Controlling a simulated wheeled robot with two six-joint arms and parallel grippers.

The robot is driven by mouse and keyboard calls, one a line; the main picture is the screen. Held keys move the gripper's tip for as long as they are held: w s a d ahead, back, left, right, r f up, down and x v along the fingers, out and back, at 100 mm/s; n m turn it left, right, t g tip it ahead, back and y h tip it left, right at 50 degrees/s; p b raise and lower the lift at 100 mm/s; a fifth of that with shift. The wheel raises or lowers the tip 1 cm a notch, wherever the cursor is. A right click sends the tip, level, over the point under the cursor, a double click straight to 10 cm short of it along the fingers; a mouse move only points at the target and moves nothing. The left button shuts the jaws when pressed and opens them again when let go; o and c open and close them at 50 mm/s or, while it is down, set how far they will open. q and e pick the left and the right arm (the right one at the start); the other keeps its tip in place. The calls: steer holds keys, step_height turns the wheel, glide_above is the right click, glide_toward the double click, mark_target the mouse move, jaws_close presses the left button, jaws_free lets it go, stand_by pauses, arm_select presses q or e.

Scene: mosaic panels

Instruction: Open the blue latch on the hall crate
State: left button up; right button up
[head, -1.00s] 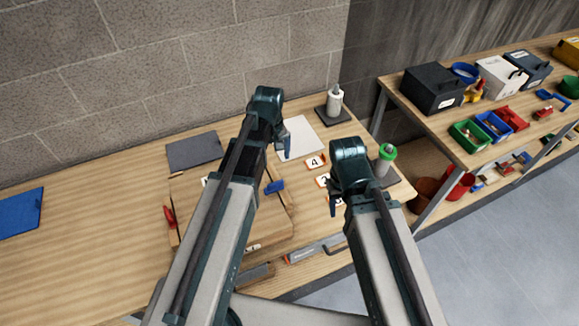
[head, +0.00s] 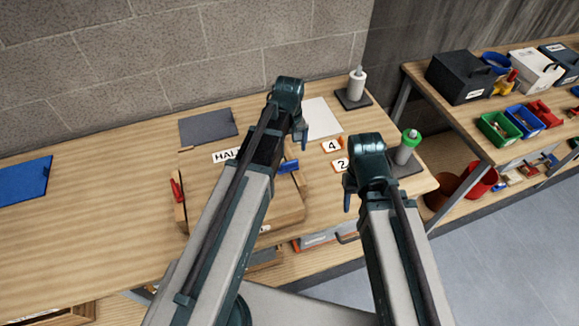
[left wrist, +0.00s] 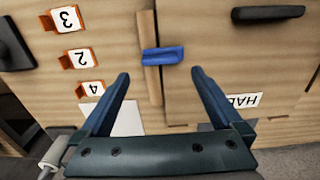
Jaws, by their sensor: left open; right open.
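The hall crate (head: 205,190) is a light wooden box on the table, with a white label (head: 226,155) partly hidden by my left arm. The blue latch (head: 288,166) is at its right side. It shows in the left wrist view as a blue block (left wrist: 163,55) beside a wooden strip. My left gripper (head: 303,138) is open and empty. In the left wrist view its fingertips (left wrist: 160,73) are on either side of the latch's line, with the latch a little ahead; I see no contact. My right gripper (head: 348,198) is open, to the right of the crate.
A red latch (head: 177,192) sits at the crate's left side. Numbered tags (head: 331,146), a white sheet (head: 321,118), a dark mat (head: 208,127) and two bottles on dark bases (head: 357,84) lie around it. The table's left part is clear apart from a blue mat (head: 22,181).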

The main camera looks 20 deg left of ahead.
mark_target(290, 161)
arm_select(q)
step_height(290, 161, down, 6)
steer(key=b, duration=0.5)
steer(key=shift+f, duration=0.25)
steer(key=c, duration=1.2)
steer(key=shift+c, duration=0.2)
